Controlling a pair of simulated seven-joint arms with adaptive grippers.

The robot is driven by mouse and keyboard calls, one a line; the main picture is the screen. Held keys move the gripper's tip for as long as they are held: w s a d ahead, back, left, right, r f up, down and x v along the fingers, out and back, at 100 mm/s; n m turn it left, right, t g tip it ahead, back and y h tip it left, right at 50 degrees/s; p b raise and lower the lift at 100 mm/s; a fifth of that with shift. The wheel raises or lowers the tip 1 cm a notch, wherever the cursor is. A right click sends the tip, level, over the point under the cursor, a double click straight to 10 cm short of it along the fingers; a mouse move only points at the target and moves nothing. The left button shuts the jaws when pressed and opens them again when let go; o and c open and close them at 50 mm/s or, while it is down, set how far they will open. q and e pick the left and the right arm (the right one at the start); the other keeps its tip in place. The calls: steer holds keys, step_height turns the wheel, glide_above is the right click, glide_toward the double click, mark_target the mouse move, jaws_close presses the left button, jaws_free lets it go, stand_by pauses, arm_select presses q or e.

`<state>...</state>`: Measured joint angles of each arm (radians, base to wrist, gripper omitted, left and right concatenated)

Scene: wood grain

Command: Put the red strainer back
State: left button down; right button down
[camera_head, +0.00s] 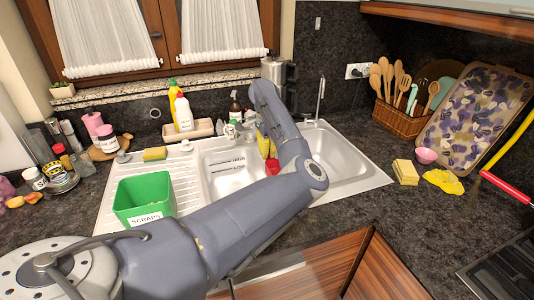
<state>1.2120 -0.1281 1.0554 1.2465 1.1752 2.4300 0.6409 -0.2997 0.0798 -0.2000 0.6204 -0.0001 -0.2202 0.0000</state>
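A small red piece (272,167), which may be the red strainer, shows at the left edge of my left forearm, between the two sink basins. Most of it is hidden, so its shape and what it rests on cannot be told. My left arm reaches in from the lower left, bends over the sink and points up toward the back. My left gripper (240,130) seems to be at the back edge of the sink, small and mixed with the items there. Its fingers and any hold cannot be made out. My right gripper is out of view.
The double steel sink (345,150) has a tap (320,97) behind it. A yellow thing (263,145) is beside my forearm. A green scraps bin (145,197) stands on the drainer.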

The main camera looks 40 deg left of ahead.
arm_select(q)
steer(key=shift+f, duration=0.1)
steer(key=c, duration=1.6)
jaws_free()
steer(key=r, duration=1.2)
steer(key=shift+a+r, duration=0.15)
steer(key=shift+a, duration=0.1)
